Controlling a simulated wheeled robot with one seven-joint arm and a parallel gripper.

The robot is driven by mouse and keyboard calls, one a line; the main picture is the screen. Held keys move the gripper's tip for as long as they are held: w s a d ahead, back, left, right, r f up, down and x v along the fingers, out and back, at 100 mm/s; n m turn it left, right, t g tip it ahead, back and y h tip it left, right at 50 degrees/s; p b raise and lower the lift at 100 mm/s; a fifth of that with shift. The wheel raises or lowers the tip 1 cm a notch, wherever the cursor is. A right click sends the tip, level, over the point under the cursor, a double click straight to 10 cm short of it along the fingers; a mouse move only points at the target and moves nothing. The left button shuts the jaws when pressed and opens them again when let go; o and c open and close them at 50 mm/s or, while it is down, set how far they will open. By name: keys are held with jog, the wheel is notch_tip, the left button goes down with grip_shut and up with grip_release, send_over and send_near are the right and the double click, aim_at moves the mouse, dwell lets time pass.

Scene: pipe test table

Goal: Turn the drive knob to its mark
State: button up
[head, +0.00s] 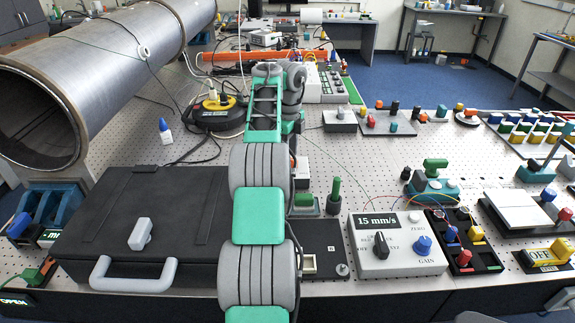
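A pale grey control box (397,265) stands near the front edge of the table, right of centre. Its display (377,220) reads 15 mm/s. A black pointer knob (381,246) sits on its left half, with small lettering around it that is too small to read fully. I cannot tell exactly where the knob points or where its mark is. A blue knob (422,245) marked GAIN is to its right, and a white button (414,217) marked ZERO is above. My grey and green arm rises through the picture left of the box. My gripper does not show.
A black case (95,225) with a grey handle lies left of my arm. A large steel pipe (100,75) is behind it.

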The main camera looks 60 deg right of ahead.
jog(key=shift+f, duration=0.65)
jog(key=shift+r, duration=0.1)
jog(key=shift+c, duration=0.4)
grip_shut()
